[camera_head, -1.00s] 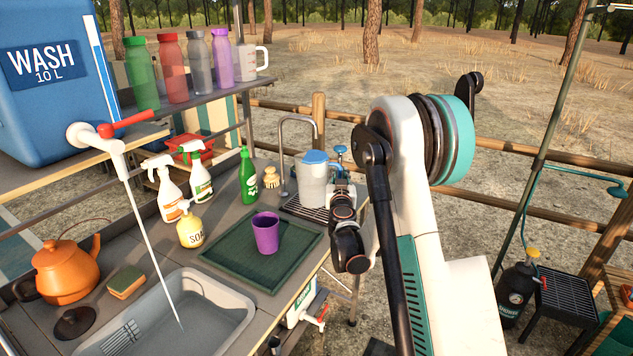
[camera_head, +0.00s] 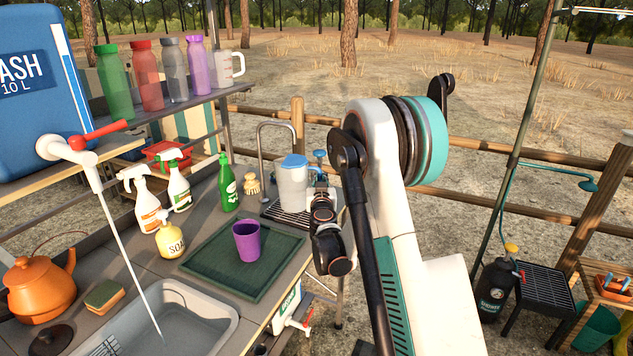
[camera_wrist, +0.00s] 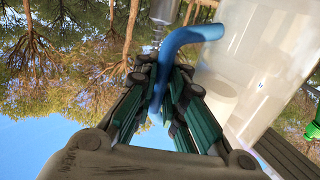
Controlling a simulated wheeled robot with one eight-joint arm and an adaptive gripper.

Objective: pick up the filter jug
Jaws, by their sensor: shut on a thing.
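The filter jug (camera_head: 293,187) is a clear, whitish jug with a blue lid, at the far right end of the counter by the tap. In the wrist view its clear wall (camera_wrist: 262,60) fills the upper right and its blue handle (camera_wrist: 190,38) runs down between my fingers. My gripper (camera_wrist: 160,85) is shut on that handle. In the head view my wrist hides most of the gripper (camera_head: 318,188), which is at the right side of the jug. The jug looks upright; whether its base touches the drain rack cannot be told.
A dark drain rack (camera_head: 284,214) lies under the jug, with a curved tap (camera_head: 262,150) behind it. A wooden brush (camera_head: 252,186), a green bottle (camera_head: 227,185) and a purple cup (camera_head: 246,240) on a green tray (camera_head: 205,262) stand to the left.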

